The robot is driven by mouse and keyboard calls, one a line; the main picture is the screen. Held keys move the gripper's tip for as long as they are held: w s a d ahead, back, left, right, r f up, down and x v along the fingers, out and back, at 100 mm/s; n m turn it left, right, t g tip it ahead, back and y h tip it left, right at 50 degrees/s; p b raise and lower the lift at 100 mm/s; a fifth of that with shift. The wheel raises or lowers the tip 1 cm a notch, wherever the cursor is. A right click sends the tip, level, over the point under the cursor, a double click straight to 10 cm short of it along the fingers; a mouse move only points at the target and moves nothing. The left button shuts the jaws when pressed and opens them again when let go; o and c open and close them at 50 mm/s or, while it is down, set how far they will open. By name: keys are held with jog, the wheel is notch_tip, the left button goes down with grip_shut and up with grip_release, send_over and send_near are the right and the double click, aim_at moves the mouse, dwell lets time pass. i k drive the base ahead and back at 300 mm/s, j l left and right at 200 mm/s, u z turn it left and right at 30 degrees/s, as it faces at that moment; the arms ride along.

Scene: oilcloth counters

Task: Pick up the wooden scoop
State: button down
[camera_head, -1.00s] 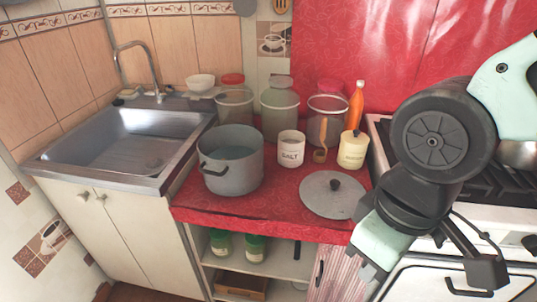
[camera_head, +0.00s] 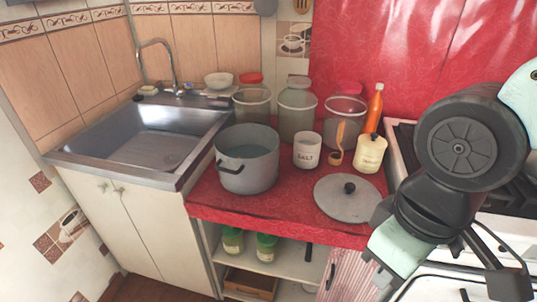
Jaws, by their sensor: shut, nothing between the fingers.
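The wooden scoop (camera_head: 337,149) stands on the red-covered counter, its handle up and its small round bowl low. It is between the white SALT pot (camera_head: 307,150) and the cream lidded pot (camera_head: 370,153), in front of a clear jar with a red lid (camera_head: 345,112). My gripper (camera_head: 383,272) is at the lower right, in front of the counter's edge, well apart from the scoop. It is shut and empty; its tips show only in part.
A grey cooking pot (camera_head: 247,160) stands left of the SALT pot. A grey lid with a black knob (camera_head: 346,197) lies in front of the scoop. An orange bottle (camera_head: 374,108) is behind the cream pot. The sink (camera_head: 150,140) is left, the stove (camera_head: 400,150) right.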

aim_at(339, 142)
jog(key=i+j+z, duration=0.1)
jog(key=i+j, duration=0.15)
jog(key=i+j+z, duration=0.1)
jog(key=i+j, duration=0.15)
jog(key=j, duration=0.2)
jog(key=i+j+z, duration=0.1)
jog(key=j, duration=0.25)
jog(key=i+j, duration=0.35)
jog(key=j+z, duration=0.05)
